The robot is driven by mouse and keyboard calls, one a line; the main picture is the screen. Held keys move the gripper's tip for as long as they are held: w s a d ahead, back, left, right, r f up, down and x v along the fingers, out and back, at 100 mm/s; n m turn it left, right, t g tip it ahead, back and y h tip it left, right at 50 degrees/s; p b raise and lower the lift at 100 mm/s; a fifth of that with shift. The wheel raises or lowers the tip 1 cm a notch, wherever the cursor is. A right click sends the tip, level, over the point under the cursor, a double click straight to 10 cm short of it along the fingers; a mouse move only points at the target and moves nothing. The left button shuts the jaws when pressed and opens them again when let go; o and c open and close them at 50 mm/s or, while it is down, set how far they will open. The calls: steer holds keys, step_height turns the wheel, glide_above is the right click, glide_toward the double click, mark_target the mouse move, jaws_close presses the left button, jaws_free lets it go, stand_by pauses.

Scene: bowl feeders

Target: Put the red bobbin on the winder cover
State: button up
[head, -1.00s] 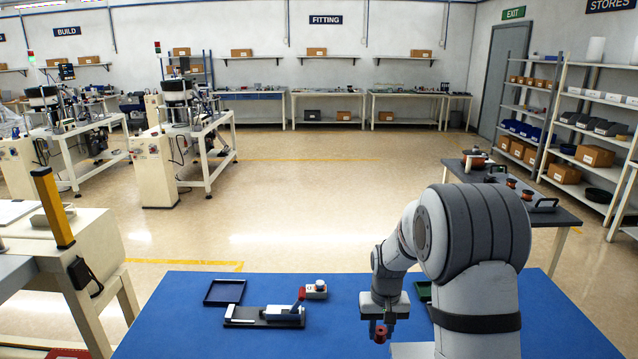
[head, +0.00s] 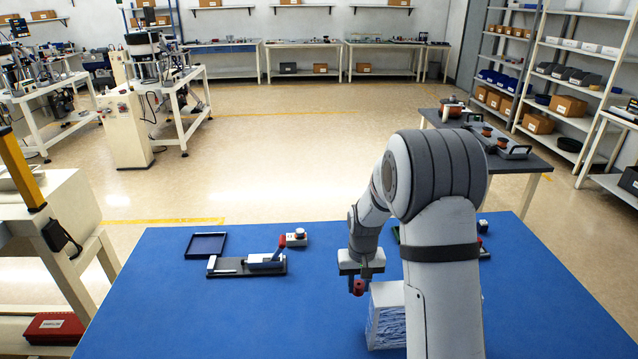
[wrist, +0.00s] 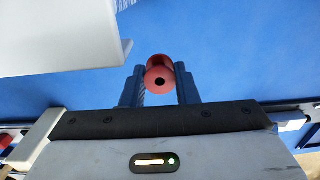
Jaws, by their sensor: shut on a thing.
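The red bobbin (head: 358,288) is held in my gripper (head: 358,280) above the blue table. In the wrist view the bobbin (wrist: 160,76) sits between the two dark fingers, its round end with a dark centre hole facing the camera. A white box-like body (head: 387,318), which looks like the winder cover, stands on the table just right of the bobbin, partly hidden by my arm. In the wrist view its white top and slotted side (wrist: 60,45) lie to the upper left, apart from the bobbin.
A dark tray (head: 205,246), a fixture with a red-tipped lever (head: 248,265) and a small block with a white knob (head: 297,239) are on the left of the blue table (head: 240,320). Small items behind my arm are mostly hidden. The table's front left is clear.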

mark_target(355, 305)
steer(key=m+b, duration=0.1)
steer(key=m, duration=0.1)
steer(key=w+m+b, duration=0.1)
steer(key=m, duration=0.1)
steer(key=shift+w+r+b, duration=0.1)
steer(key=shift+r+b, duration=0.2)
steer(key=shift+b, duration=0.05)
steer(key=f+m, duration=0.1)
steer(key=f, duration=0.1)
steer(key=f+m+b, duration=0.1)
steer(key=f+m, duration=0.1)
steer(key=f, duration=0.1)
steer(key=f+m, duration=0.2)
steer(key=f, duration=0.1)
steer(key=shift+w+f, duration=0.2)
steer(key=shift+w, duration=0.2)
steer(key=shift+f, duration=0.1)
steer(key=o, duration=1)
steer(key=shift+b, duration=0.3)
steer(key=shift+o, duration=0.2)
